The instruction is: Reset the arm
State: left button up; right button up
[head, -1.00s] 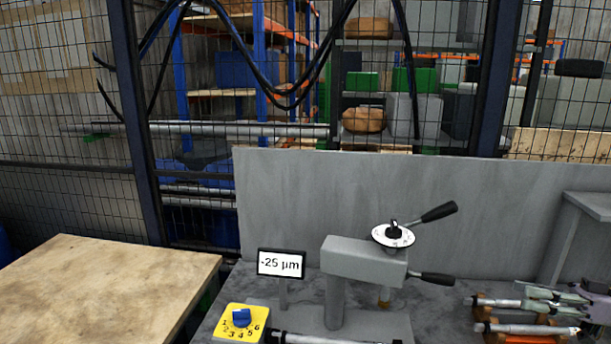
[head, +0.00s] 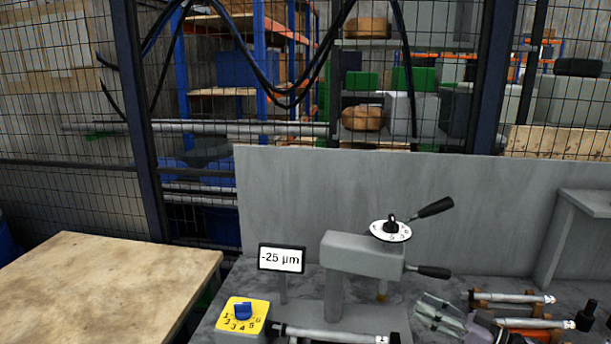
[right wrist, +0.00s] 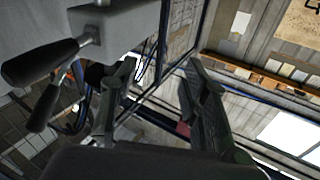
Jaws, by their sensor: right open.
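My right gripper (head: 438,314) shows low in the head view, between the grey grinder head (head: 362,256) and the shafts at the right. In the right wrist view, its two dark fingers (right wrist: 158,72) stand wide apart with nothing between them. The grinder head carries a white dial (head: 391,230) and two black-handled levers, an upper one (head: 435,207) and a lower one (head: 428,271). Both black handles (right wrist: 42,63) also show left of the fingers in the right wrist view, apart from them. My left gripper is out of view.
A display (head: 281,258) reads -25 µm. A yellow selector box (head: 243,316) with a blue knob stands front left, beside a metal shaft (head: 335,334). Several shafts (head: 515,298) lie on orange supports at the right. A grey panel (head: 300,200) closes the back. A wooden table (head: 105,290) is bare.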

jog(key=s+a+f+m+t+h, duration=0.1)
jog(key=a+f+m+t+h, duration=0.3)
jog(key=a+f, duration=0.45)
jog(key=s+a+f+m+g+h, duration=0.1)
jog(key=s+a+f+m+h, duration=0.25)
jog(key=s+h, duration=0.35)
jog(key=s+d+f+g+h, duration=0.2)
jog(key=s+g, duration=0.4)
jog(key=s, duration=1)
jog(key=s+d+f+g+h, duration=0.15)
jog(key=s+g, duration=0.35)
jog(key=s, duration=1)
notch_tip(320, 180, down, 33)
jog(key=s+g+b, duration=0.1)
jog(key=s+b, duration=0.1)
jog(key=b, duration=0.4)
jog(key=s+d+f+n+g+b, duration=0.1)
jog(key=s+d+f+b, duration=0.2)
jog(key=s+f, duration=1.3)
notch_tip(320, 180, down, 3)
jog(key=shift+d+g+b, duration=0.15)
jog(key=shift+g+b, duration=0.15)
jog(key=shift+b, duration=0.2)
